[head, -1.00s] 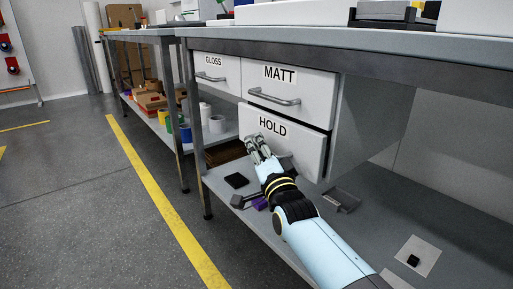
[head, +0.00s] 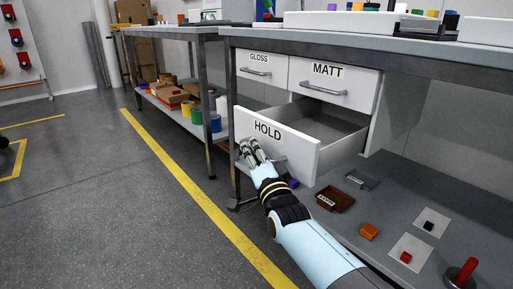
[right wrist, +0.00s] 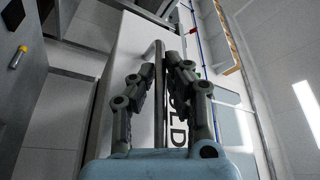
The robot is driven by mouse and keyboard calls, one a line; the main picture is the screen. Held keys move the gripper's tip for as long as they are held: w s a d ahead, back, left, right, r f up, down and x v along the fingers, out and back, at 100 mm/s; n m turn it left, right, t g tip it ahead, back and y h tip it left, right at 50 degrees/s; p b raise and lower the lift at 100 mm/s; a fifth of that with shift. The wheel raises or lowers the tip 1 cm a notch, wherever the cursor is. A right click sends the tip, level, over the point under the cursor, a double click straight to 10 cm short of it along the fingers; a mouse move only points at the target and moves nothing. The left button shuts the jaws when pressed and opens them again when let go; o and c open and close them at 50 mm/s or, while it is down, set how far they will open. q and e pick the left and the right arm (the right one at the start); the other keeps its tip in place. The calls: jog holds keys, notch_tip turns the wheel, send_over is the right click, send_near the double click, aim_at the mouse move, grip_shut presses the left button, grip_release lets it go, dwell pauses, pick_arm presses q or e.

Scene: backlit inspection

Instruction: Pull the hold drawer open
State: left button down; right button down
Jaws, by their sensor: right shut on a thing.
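The HOLD drawer (head: 300,148) stands well out from under the bench in the head view, and its inside looks empty where it shows. My right gripper (head: 250,148) is at the lower left of its white front, shut on the drawer's handle. In the right wrist view the two fingers of the right gripper (right wrist: 161,75) close around the grey bar handle (right wrist: 159,90), with the drawer front (right wrist: 130,50) behind. The hand hides most of the handle in the head view. My left gripper is out of view.
The GLOSS drawer (head: 272,66) and MATT drawer (head: 345,84) are closed above. The lower shelf holds a brown tray (head: 335,199), an orange block (head: 369,231) and a red block (head: 405,257). Open floor with a yellow line (head: 185,190) lies to the left.

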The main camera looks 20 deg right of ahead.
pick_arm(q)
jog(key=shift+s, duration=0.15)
pick_arm(e)
jog(key=shift+a+f, duration=0.1)
jog(key=shift+a, duration=0.05)
jog(key=c, duration=1.4)
grip_release()
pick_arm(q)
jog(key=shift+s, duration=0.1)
pick_arm(e)
jog(key=shift+s, duration=0.1)
jog(key=v, duration=1.2)
